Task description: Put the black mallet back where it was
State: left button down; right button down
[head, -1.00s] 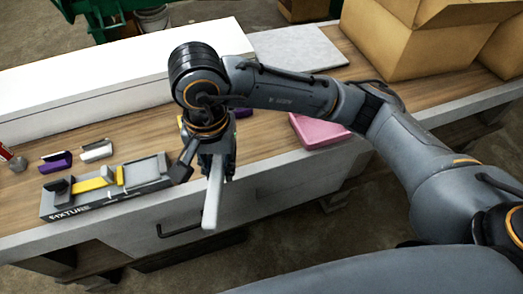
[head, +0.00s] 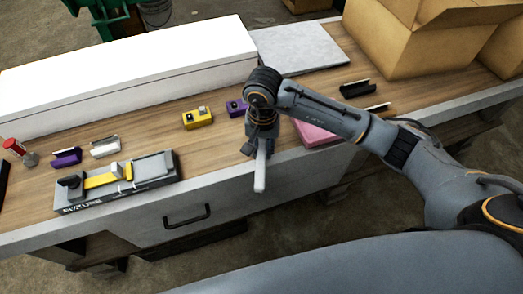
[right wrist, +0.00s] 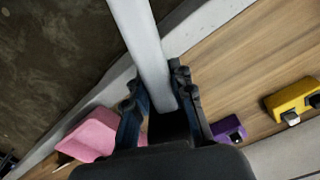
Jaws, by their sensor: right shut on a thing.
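My right gripper (head: 261,142) is above the front edge of the workbench, left of the pink block. It is shut on a light grey bar (head: 260,172), which looks like the handle of the black mallet and sticks out past the bench edge. In the right wrist view the bar (right wrist: 143,40) runs up and away from between the fingers (right wrist: 158,90). A dark block (right wrist: 168,128) sits between the fingers; I cannot tell whether it is the mallet's head or part of the gripper. My left gripper is not in view.
The bench (head: 225,143) holds a fixture (head: 120,183), a red-topped tool (head: 17,150), purple, white and yellow parts (head: 198,118), a pink block (head: 314,132) and a black part (head: 357,89). A long white box (head: 130,78) and cardboard boxes (head: 420,40) stand behind. Bare wood lies right of the fixture.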

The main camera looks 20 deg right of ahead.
jog(key=shift+s+a+f+p, duration=0.1)
jog(key=shift+f+p, duration=0.2)
jog(key=shift+f, duration=0.55)
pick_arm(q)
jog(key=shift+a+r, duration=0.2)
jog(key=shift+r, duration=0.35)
pick_arm(e)
jog(key=shift+f, duration=0.1)
jog(key=shift+f, duration=0.15)
jog(key=c, duration=1.1)
grip_release()
jog(key=shift+c, duration=0.2)
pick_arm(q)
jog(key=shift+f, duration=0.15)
